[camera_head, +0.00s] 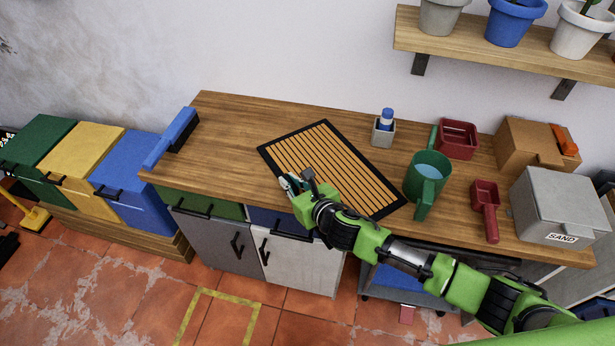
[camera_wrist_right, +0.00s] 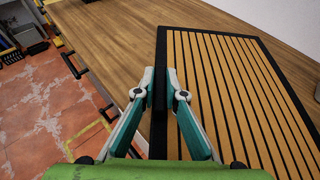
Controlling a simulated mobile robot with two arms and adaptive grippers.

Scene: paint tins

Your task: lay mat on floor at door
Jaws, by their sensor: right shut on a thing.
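The mat (camera_head: 335,165), wooden slats with a black border, lies flat on the wooden workbench top. It also shows in the wrist view (camera_wrist_right: 235,80). My right gripper (camera_head: 291,184) is at the mat's front left edge. In the wrist view the right gripper's fingers (camera_wrist_right: 160,92) are shut on the black border of the mat. A yellow taped outline (camera_head: 218,310) is on the tiled floor in front of the bench. No door of the room shows; the bench has cabinet doors (camera_head: 220,241). My left gripper is not in view.
A green watering can (camera_head: 428,176), red scoop (camera_head: 486,211), red tray (camera_head: 457,139), grey SAND box (camera_head: 562,205) and small pot with a blue-capped bottle (camera_head: 384,130) stand right of the mat. Green, yellow and blue bins (camera_head: 133,180) stand at left. The floor before the bench is mostly clear.

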